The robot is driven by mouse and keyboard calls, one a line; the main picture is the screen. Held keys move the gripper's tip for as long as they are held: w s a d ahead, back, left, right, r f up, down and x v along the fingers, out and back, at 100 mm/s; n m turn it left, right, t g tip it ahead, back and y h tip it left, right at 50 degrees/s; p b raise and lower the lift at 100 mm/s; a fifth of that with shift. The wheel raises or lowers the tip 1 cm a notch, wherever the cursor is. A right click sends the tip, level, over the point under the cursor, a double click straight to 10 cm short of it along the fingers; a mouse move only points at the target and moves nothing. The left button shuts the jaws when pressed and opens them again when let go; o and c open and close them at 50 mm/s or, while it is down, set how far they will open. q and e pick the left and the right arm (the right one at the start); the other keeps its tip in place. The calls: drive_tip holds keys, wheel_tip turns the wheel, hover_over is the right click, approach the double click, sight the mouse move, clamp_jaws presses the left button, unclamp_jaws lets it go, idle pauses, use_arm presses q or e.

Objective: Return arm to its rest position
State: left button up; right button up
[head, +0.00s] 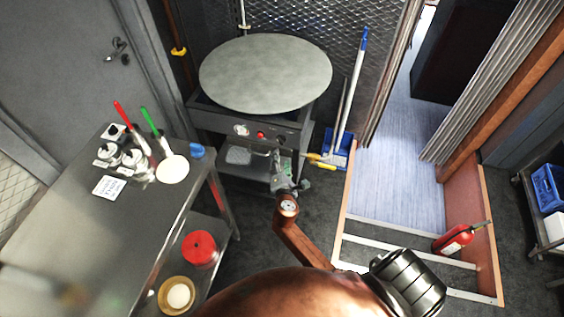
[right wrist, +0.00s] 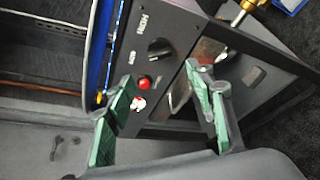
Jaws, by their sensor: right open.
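My right gripper (head: 288,172) is in the middle of the head view, in front of the stove's control panel, at the end of my brown and grey arm. In the right wrist view the right gripper (right wrist: 162,88) has its two green-padded fingers spread apart with nothing between them. Behind the fingers is the stove's control panel (right wrist: 180,30) with a dark knob (right wrist: 160,47) and a red button (right wrist: 144,82). I cannot tell how close the fingers are to the panel. My left gripper does not show.
A stove with a round grey griddle (head: 265,72) stands ahead. A steel table (head: 75,215) with jars and red and green handled tools is at the left, with a red container (head: 200,247) on its lower shelf. A fire extinguisher (head: 455,240) stands at the right.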

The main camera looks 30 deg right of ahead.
drive_tip(key=shift+s+a+r, duration=0.1)
drive_tip(key=shift+s+a, duration=0.05)
drive_tip(key=shift+s, duration=0.15)
idle(0.4)
